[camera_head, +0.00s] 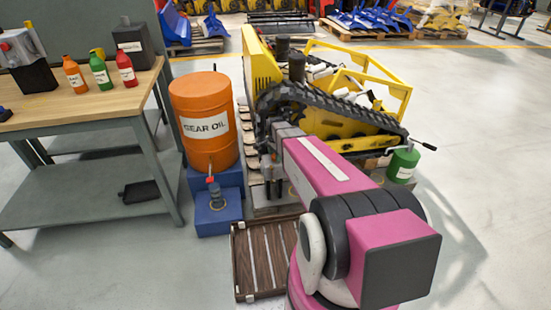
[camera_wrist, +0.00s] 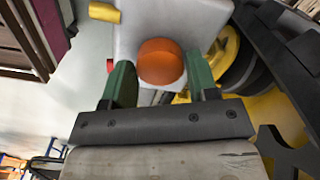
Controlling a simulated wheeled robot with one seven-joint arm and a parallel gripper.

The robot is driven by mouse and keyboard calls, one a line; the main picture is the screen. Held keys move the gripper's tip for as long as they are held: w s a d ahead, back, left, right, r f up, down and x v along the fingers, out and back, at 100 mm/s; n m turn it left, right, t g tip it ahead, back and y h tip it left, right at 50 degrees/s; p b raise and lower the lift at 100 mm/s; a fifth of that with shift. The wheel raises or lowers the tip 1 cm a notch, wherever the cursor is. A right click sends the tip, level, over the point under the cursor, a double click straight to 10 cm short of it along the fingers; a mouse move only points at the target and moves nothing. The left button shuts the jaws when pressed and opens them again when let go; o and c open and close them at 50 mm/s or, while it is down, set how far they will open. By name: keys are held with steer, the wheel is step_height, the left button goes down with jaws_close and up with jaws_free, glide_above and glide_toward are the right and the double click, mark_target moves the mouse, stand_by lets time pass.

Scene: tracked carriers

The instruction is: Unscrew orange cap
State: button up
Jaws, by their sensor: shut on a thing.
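The orange cap (camera_wrist: 161,62) is round and sits on a pale grey surface (camera_wrist: 140,25) of the machine in the wrist view. My gripper (camera_wrist: 160,75) has its two green fingers on either side of the cap and is shut on it. In the head view my gripper (camera_head: 272,172) points down at the near left side of the yellow tracked carrier (camera_head: 350,120). I cannot make out the cap in the head view.
An orange gear oil drum (camera_head: 205,95) stands on a blue stand (camera_head: 222,212) just left of my gripper. A workbench (camera_head: 85,105) with several bottles is at the left. A green can (camera_head: 403,163) stands at the right. Floor at the far right is clear.

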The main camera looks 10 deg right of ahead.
steer(key=n, duration=0.4)
steer(key=shift+n, duration=0.4)
steer(key=n, duration=0.2)
steer(key=shift+n, duration=0.4)
steer(key=n, duration=0.6)
steer(key=shift+n, duration=0.5)
steer(key=n, duration=0.9)
steer(key=shift+n, duration=0.3)
